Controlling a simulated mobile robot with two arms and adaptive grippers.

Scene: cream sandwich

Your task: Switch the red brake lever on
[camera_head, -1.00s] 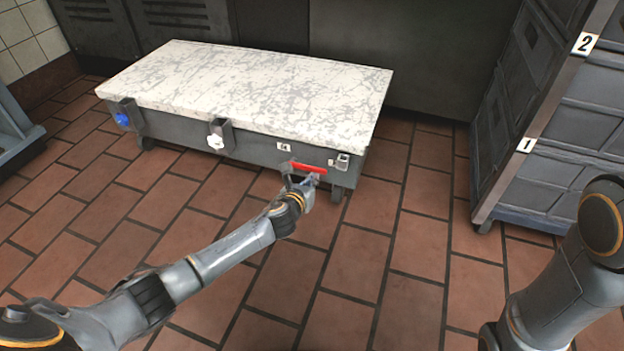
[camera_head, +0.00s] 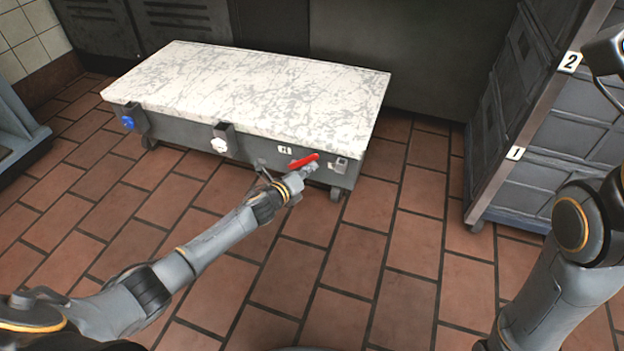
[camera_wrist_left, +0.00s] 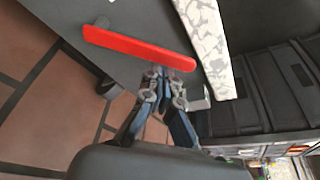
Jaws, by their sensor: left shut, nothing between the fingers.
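The red brake lever (camera_head: 303,160) is on the front side of a low grey cart (camera_head: 262,150), near its right end. In the head view its right end is tilted up. In the left wrist view the lever (camera_wrist_left: 135,47) is a long red bar. My left gripper (camera_head: 309,170) is shut and empty, close to the lever's right end. In the left wrist view its fingertips (camera_wrist_left: 165,78) are together just below the bar; I cannot tell whether they touch it. Part of my right gripper (camera_head: 606,65) shows at the upper right edge, its fingers mostly cut off.
The cart has a pale, worn flat top (camera_head: 250,90). A blue knob (camera_head: 128,122) and a white knob (camera_head: 219,145) are on its front. A shelf rack (camera_head: 515,153) with numbered labels stands at the right. The tiled floor before the cart is clear.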

